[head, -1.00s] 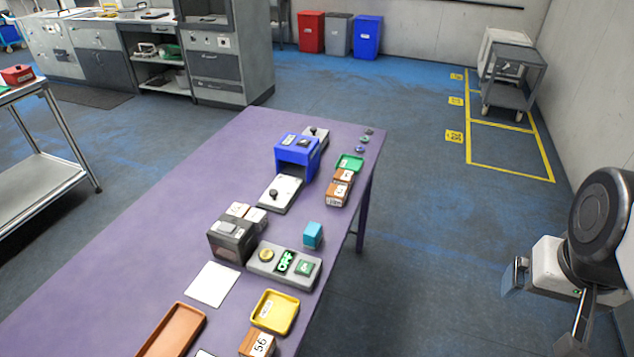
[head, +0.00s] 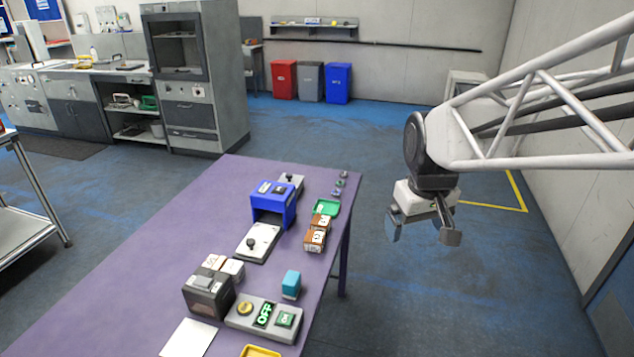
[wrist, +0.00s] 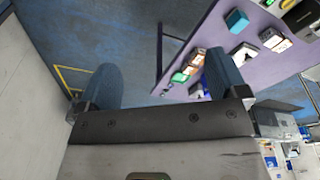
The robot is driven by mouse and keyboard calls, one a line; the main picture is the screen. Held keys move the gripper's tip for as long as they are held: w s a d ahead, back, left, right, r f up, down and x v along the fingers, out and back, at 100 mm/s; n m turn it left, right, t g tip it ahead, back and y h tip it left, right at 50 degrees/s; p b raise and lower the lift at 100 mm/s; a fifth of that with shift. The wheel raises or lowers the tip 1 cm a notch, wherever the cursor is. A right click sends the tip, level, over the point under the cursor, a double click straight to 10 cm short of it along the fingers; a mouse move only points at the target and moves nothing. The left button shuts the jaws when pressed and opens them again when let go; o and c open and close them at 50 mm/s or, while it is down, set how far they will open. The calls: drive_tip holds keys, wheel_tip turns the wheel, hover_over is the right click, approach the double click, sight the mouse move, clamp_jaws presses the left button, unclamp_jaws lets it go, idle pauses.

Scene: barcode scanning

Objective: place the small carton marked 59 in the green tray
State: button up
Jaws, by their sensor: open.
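The green tray (head: 326,207) sits near the right edge of the purple table, and it also shows in the wrist view (wrist: 179,78). Two small brown cartons with white labels, a farther one (head: 320,222) and a nearer one (head: 314,241), stand just in front of it. Their markings are too small to read, so I cannot tell whether either is 59. My gripper (head: 422,234) is open and empty, in the air to the right of the table. In the wrist view its two fingers (wrist: 163,82) are spread apart with floor between them.
A yellow tray (head: 260,351) is cut off below.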

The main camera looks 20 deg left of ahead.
drive_tip(key=w+a+f+n, duration=0.2)
drive_tip(key=w+a, duration=0.1)
drive_tip(key=a, duration=0.3)
drive_tip(key=w+a+f+n, duration=0.1)
drive_tip(key=w+a+f, duration=0.15)
drive_tip(key=a, duration=0.45)
drive_tip(key=n+g, duration=0.2)
drive_tip(key=n, duration=0.7)
hover_over(214, 262)
drive_tip(key=f, duration=1.8)
drive_tip(key=shift+w+d+f, duration=0.15)
drive_tip(key=shift+d+f, duration=0.05)
drive_tip(key=shift+a+f, duration=0.15)
drive_tip(key=shift+a, duration=0.1)
drive_tip(key=shift+f, duration=1.3)
